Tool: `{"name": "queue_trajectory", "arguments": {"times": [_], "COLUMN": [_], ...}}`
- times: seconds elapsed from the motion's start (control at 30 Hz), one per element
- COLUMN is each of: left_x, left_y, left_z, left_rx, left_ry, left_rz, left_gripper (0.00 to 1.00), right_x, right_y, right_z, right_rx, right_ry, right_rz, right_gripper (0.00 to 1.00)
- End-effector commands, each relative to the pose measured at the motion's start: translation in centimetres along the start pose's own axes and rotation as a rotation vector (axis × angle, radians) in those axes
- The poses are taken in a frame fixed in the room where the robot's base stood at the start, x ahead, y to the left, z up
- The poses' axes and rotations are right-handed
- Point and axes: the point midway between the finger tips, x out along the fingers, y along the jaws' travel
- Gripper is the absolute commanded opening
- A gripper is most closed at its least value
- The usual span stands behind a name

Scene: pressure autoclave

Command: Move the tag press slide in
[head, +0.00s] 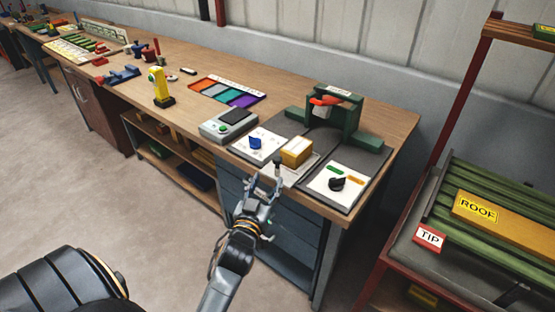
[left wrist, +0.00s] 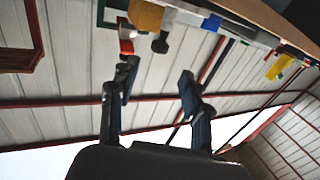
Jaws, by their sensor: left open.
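The tag press (head: 338,108) is a dark green frame with an orange-red part, standing at the back of a dark mat on the bench. In front of it a yellow block (head: 297,150) sits on the light slide plate (head: 304,170), with a small dark knob (head: 278,162) at the near end. The yellow block (left wrist: 147,16) and knob (left wrist: 160,44) also show upside down in the left wrist view. My left gripper (head: 264,183) is open and empty, just short of the knob at the bench's front edge; its fingers (left wrist: 157,80) are apart. My right gripper is out of view.
White panels with a blue knob (head: 256,143) and a black knob (head: 337,184) flank the slide. A grey device (head: 229,125), a yellow tool (head: 160,88) and a colored tray (head: 225,91) lie further left. A red-framed rack (head: 433,172) stands at right.

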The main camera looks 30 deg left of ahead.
Motion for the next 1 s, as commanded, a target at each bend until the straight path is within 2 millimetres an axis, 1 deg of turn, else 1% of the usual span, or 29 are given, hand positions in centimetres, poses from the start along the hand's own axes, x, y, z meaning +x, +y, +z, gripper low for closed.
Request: {"name": "queue_trajectory", "arguments": {"times": [0.03,0.2,0.3,0.43,0.53,0.63,0.93,0.97,1.0], "left_x": [1.3,5.0,7.0,8.9,9.9,10.4,10.5,10.5,10.5], "left_y": [0.0,0.0,0.0,0.0,0.0,0.0,0.0,0.0,0.0], "left_z": [-0.3,-0.3,-0.2,0.0,0.0,0.1,0.1,0.1,0.1], "left_rx": [0.001,0.001,0.0,0.001,0.0,0.0,0.0,0.0,0.0], "left_ry": [0.002,0.001,0.0,-0.001,-0.001,-0.002,-0.002,-0.002,-0.002], "left_rz": [0.001,0.001,0.0,0.0,0.0,0.0,0.001,0.001,0.001], "left_gripper": [0.48,0.48,0.48,0.48,0.48,0.48,0.48,0.42,0.34], "right_x": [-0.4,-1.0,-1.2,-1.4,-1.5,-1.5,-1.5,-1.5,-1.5], "right_y": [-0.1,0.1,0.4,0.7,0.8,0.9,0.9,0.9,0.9], "right_z": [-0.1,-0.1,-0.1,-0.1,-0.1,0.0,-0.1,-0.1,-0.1], "right_rx": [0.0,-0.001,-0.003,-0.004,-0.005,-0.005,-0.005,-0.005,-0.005], "right_ry": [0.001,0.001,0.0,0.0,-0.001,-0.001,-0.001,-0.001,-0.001], "right_rz": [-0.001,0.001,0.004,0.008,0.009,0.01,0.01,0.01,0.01], "right_gripper": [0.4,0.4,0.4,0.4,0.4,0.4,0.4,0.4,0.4]}}
